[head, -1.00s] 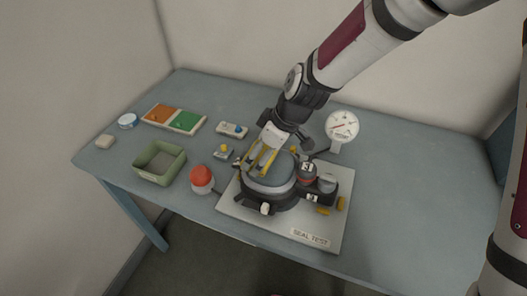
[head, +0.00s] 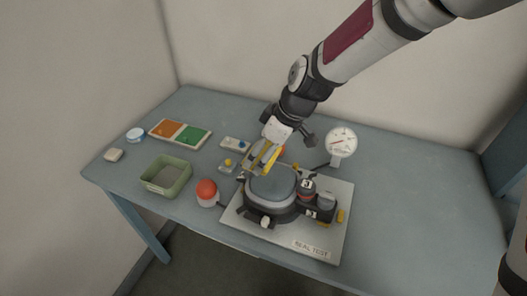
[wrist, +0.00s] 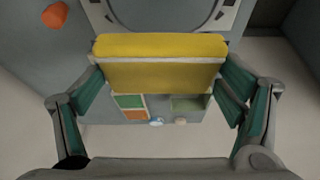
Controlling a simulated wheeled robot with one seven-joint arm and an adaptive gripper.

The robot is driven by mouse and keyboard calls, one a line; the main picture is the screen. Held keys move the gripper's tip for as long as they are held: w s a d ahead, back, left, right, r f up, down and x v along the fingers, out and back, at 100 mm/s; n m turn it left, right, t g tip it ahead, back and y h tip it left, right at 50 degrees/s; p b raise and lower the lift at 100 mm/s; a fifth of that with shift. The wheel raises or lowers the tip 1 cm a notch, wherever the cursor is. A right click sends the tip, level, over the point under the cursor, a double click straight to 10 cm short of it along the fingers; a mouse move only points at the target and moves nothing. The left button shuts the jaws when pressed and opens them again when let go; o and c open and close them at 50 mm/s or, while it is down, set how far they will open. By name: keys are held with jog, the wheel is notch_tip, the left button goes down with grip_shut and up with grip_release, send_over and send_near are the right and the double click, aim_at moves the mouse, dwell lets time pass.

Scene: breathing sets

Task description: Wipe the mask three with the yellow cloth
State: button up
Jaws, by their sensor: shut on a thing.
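My gripper (head: 263,158) is shut on the yellow cloth (wrist: 160,47), a thick pad that spans the space between the fingers in the wrist view. In the head view the yellow cloth (head: 271,158) shows as a strip at the fingertips, by the far left rim of a round grey disc (head: 272,182). I cannot tell whether it touches the disc. The disc sits in a dark round body on the seal test plate (head: 310,246). A dark part with a "3" label (head: 307,188) is at its right, apparently mask three. The cloth and gripper hide part of its far side.
A gauge (head: 341,142) stands behind the plate. A red-topped pot (head: 207,192) is close at its left. A green bin (head: 166,176), an orange-and-green board (head: 180,133), a white-and-blue tin (head: 135,135) and a pale block (head: 113,155) lie further left. The table's right side is clear.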

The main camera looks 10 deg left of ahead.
jog(key=shift+r+p, duration=0.55)
jog(key=shift+r, duration=0.9)
